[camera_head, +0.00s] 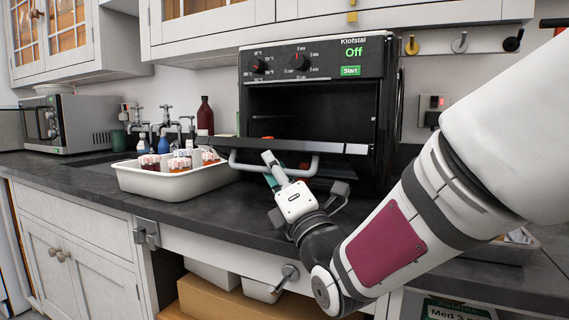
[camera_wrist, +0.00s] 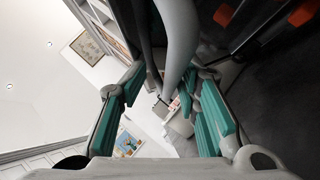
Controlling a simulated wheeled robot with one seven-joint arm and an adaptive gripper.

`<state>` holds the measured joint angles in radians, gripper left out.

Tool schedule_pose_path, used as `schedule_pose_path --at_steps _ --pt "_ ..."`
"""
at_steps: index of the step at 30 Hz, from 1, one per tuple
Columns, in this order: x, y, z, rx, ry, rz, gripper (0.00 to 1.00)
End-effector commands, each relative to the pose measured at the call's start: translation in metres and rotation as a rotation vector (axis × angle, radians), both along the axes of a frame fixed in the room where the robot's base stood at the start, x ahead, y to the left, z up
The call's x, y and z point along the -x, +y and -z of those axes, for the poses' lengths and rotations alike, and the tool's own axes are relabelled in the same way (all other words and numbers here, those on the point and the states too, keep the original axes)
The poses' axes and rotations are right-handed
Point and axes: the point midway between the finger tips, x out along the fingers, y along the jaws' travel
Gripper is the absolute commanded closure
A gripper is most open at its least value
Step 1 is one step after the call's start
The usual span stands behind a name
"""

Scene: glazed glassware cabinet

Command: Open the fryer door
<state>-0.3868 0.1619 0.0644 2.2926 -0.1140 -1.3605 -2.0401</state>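The black fryer (camera_head: 313,62) stands on the counter, and its display reads "Off". Its door (camera_head: 300,146) is tipped outward and down, seen nearly edge-on, with the dark cavity showing above it. A grey bar handle (camera_head: 246,168) runs along the door's front. My gripper (camera_head: 272,170) is at the handle, below the door edge. In the wrist view, its teal-padded fingers are spread apart, and the curved handle (camera_wrist: 178,45) passes between them, nearer the right finger. Whether a finger touches the handle cannot be told. The door's lower part is hidden.
A white tray (camera_head: 172,183) with several small bottles stands just left of the door. A sink with taps (camera_head: 165,125) and a microwave (camera_head: 70,122) are farther left. The counter's front edge runs below my gripper. Hooks (camera_head: 459,43) hang on the wall at right.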

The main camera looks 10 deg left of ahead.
Motion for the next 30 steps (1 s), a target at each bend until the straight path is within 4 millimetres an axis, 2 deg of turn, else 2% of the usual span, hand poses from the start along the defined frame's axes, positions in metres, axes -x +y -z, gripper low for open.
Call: schedule_pose_path --at_steps 6,12,30 --pt "0.027 -0.018 0.015 -0.001 -0.002 0.002 0.69" --pt "0.041 -0.025 0.023 -0.002 -0.004 -0.002 0.69" --pt "0.038 -0.027 0.030 -0.003 -0.006 -0.001 0.69"
